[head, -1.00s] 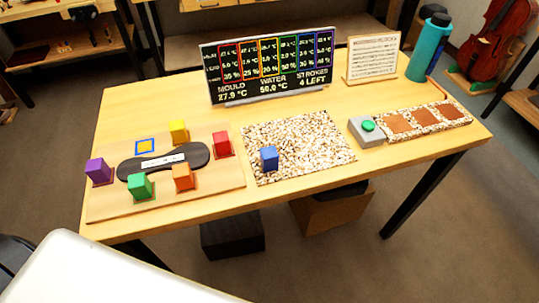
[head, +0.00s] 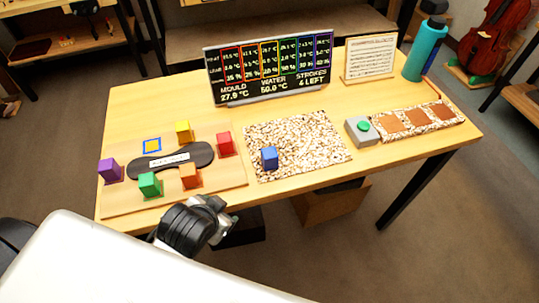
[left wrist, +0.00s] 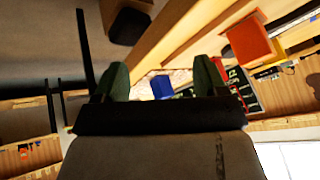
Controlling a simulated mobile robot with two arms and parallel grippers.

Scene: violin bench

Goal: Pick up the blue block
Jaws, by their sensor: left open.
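The blue block (head: 269,158) stands upright near the left front part of a speckled pebble mat (head: 315,130) on the table. In the left wrist view the blue block (left wrist: 162,87) shows between the two fingers, beyond them and apart from them. My left gripper (left wrist: 160,80) is open with nothing between its fingers. In the head view a dark part of my arm rises at the table's front edge, left of and nearer than the blue block; the fingertips are not clear there. My right gripper is not in view.
A board (head: 112,200) left of the mat bears purple, green, orange, yellow and red blocks around a dark plate. The orange block (left wrist: 250,40) looms in the left wrist view. A display (head: 270,68), a green-button box (head: 362,130) and a teal bottle (head: 425,50) stand behind and right.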

